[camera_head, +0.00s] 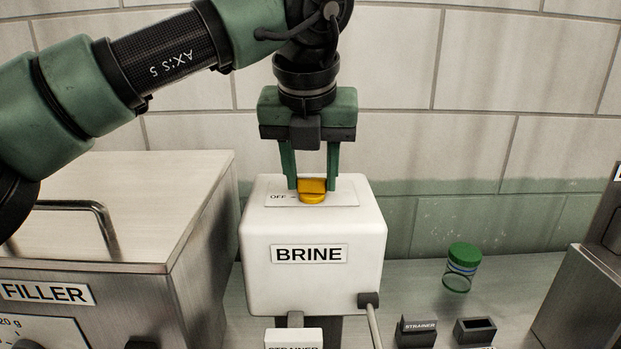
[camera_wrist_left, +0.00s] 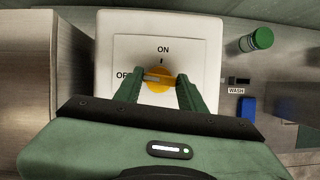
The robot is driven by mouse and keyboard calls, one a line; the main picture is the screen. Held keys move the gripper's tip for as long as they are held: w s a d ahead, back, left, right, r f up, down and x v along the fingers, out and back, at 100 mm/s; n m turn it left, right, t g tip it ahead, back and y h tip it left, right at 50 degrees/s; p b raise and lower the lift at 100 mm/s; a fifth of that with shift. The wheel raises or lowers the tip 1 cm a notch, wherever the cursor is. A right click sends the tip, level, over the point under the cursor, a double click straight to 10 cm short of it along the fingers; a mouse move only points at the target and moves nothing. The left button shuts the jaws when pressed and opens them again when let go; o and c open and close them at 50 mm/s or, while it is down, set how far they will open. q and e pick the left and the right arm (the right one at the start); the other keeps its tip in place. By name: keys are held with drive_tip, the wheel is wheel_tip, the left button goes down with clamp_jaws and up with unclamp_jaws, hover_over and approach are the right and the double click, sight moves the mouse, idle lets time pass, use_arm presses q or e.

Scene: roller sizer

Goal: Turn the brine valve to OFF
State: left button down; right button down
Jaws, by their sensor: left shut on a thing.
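The brine valve is a yellow-orange knob (camera_head: 312,197) on a white label plate on top of the white BRINE box (camera_head: 312,285). In the left wrist view the knob (camera_wrist_left: 158,86) carries a grey bar that lies toward the partly covered OFF mark on the left. The ON mark (camera_wrist_left: 163,49) is at the top of the plate. My left gripper (camera_head: 312,186) points down from above, its green fingers on either side of the knob and shut on it. In the left wrist view the fingertips partly cover the knob and plate. My right gripper is not in view.
A steel FILLER cabinet (camera_head: 205,235) with a bar handle stands close on the left. A green-lidded jar (camera_head: 462,262) stands on the counter to the right. Small dark holders (camera_head: 416,332) are at the front right, and a tiled wall is behind.

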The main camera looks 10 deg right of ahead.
use_arm(q)
drive_tip(key=shift+n, duration=0.3)
drive_tip(key=c, duration=0.8)
unclamp_jaws()
drive_tip(key=shift+c, duration=0.2)
drive_tip(key=d+v, duration=0.1)
drive_tip(key=v, duration=0.6)
drive_tip(key=shift+a+r+b, duration=0.35)
drive_tip(key=shift+a+r, duration=0.1)
drive_tip(key=shift+s, duration=0.1)
